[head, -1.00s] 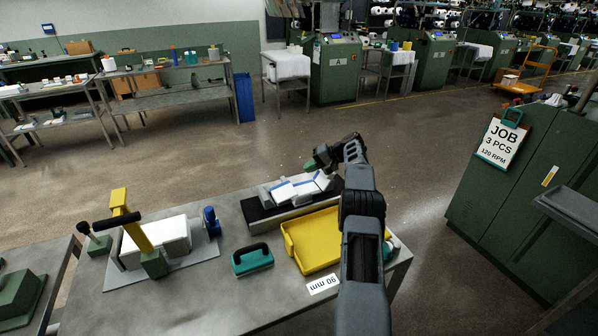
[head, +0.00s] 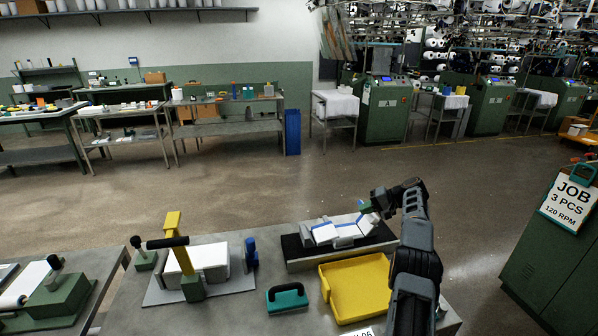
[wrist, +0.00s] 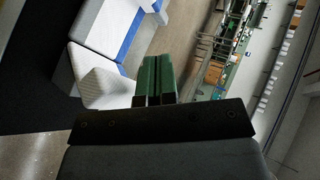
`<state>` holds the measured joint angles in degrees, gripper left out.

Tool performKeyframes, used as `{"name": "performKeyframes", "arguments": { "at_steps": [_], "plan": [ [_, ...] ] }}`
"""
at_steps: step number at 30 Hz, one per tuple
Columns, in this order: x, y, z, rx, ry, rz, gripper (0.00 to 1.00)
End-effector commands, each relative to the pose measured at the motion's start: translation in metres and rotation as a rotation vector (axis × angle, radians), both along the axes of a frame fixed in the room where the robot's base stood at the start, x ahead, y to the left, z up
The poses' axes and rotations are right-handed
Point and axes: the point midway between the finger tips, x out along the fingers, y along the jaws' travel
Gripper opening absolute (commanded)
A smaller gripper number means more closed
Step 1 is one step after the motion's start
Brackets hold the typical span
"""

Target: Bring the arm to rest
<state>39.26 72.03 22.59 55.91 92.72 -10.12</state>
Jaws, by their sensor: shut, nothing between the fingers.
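My arm (head: 413,250) reaches up from the lower right of the head view and bends left at its top. My gripper (head: 364,206) is at the far right end of the white and blue pieces (head: 345,231), close to them; whether it touches them I cannot tell. In the wrist view its two green fingers (wrist: 154,78) are together with nothing between them. The white and blue pieces (wrist: 105,35) show at the upper left of that view, beside the fingers. They lie on a black mat (head: 297,252) on the grey bench.
A yellow tray (head: 357,318) lies in front of the mat, beside my arm. A green cabinet (head: 545,255) with a JOB board (head: 567,203) stands at the right. Open floor lies behind the bench.

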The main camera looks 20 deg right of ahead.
Motion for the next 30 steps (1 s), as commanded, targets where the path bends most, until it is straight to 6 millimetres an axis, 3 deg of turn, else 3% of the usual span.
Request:
{"name": "performKeyframes", "arguments": {
  "at_steps": [4,7,11,14,17,22,27,30],
  "plan": [
    [0.002,0.006,0.007,-0.012,0.006,0.004,0.0],
    [0.006,0.023,0.024,-0.048,0.03,0.009,0.0],
    [0.006,0.065,0.058,-0.137,0.084,0.025,0.0],
    [-0.007,0.105,0.084,-0.227,0.125,0.042,0.0],
    [-0.03,0.144,0.104,-0.323,0.153,0.063,0.0],
    [-0.092,0.205,0.127,-0.495,0.173,0.111,0.0],
    [-0.171,0.251,0.129,-0.668,0.155,0.172,0.0],
    [-0.217,0.269,0.121,-0.763,0.13,0.211,0.0]
  ]
}}
